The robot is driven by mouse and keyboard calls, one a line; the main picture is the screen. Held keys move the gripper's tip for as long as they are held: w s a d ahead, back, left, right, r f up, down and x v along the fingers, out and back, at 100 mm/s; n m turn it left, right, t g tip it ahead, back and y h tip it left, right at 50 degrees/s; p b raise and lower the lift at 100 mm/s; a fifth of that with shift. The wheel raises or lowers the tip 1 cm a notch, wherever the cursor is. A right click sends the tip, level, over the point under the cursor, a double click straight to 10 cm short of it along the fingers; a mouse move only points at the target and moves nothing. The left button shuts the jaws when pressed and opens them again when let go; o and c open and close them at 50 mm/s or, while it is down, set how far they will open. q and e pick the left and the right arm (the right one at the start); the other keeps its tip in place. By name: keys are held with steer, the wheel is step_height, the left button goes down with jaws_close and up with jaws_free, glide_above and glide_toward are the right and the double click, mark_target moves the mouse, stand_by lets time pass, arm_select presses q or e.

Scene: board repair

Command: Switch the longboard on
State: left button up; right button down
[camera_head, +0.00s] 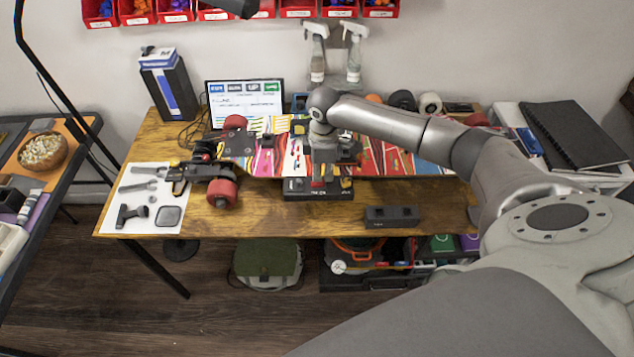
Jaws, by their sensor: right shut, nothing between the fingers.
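The longboard (265,150) lies across the wooden table, its underside showing colourful stripes. Red wheels (222,192) and a truck show at its left end. My right arm reaches in from the right over the board and hides part of its middle and right half. My right gripper (320,178) points down at the board's near edge, shut and empty. I cannot tell whether it touches anything. A small black block (300,190) sits just below it at the board's near side. The board's switch cannot be made out. My left gripper is not in view.
A white sheet with tools (150,178) lies at the table's left. A dark block (392,216) lies near the front edge. A screen (245,103), a black-and-blue box (168,85) and spray bottles (318,50) stand behind. The table's front middle is mostly clear.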

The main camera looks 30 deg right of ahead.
mark_target(323, 182)
steer(key=shift+s+f+b, duration=0.1)
steer(key=shift+f+b, duration=0.35)
steer(key=shift+f, duration=0.65)
stand_by(0.4)
step_height(323, 182, up, 2)
steer(key=shift+r+p, duration=0.1)
steer(key=shift+p, duration=1.15)
step_height(323, 182, up, 5)
steer(key=p, duration=0.5)
